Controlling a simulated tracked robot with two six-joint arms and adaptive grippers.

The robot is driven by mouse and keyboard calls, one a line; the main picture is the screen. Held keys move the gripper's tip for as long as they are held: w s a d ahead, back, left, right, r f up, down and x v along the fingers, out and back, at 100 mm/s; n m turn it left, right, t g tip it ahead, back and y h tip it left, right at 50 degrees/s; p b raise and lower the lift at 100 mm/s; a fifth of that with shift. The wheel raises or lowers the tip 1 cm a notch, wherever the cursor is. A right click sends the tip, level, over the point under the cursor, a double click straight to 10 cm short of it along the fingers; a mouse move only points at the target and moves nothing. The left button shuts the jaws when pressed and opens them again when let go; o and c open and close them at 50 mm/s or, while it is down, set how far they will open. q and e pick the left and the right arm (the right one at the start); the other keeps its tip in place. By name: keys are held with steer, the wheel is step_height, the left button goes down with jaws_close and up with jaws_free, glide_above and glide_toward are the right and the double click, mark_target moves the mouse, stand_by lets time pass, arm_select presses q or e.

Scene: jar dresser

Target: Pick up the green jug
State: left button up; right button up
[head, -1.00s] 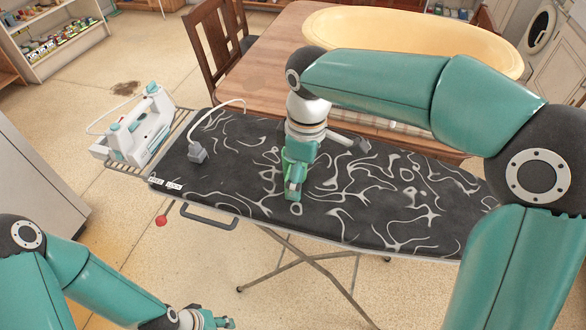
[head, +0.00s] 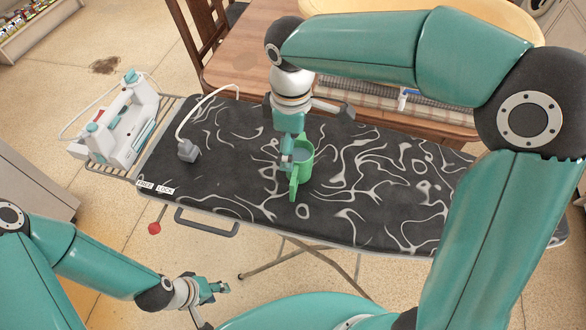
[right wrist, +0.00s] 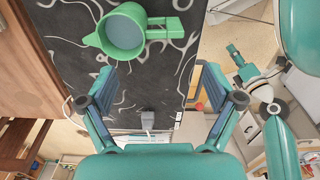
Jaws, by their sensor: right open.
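The green jug (head: 306,158) stands upright on the dark patterned ironing board, its handle (head: 294,187) pointing toward the front. My right gripper (head: 287,165) hangs over the board at the jug's left side and hides part of it. In the right wrist view, the jug (right wrist: 125,32) lies beyond the open fingers (right wrist: 165,88), with its handle to the right. Nothing is between those fingers. My left gripper (head: 217,288) is low in front of the board, away from the jug; whether its fingers are apart is unclear.
A white iron (head: 120,125) rests on the rack at the board's left end. Its cord and grey plug (head: 188,151) lie left of the jug. A wooden table (head: 240,62) stands behind the board (head: 400,205). The board right of the jug is clear.

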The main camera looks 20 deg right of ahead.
glide_above(294, 174)
steer(key=f, duration=0.3)
steer(key=w+f, duration=0.1)
steer(key=f, duration=0.3)
steer(key=s+f+p, duration=0.1)
steer(key=f, duration=0.1)
steer(key=shift+f, duration=0.95)
steer(key=c, duration=1.5)
steer(key=shift+r, duration=0.15)
steer(key=shift+c, duration=0.2)
step_height(294, 174, up, 20)
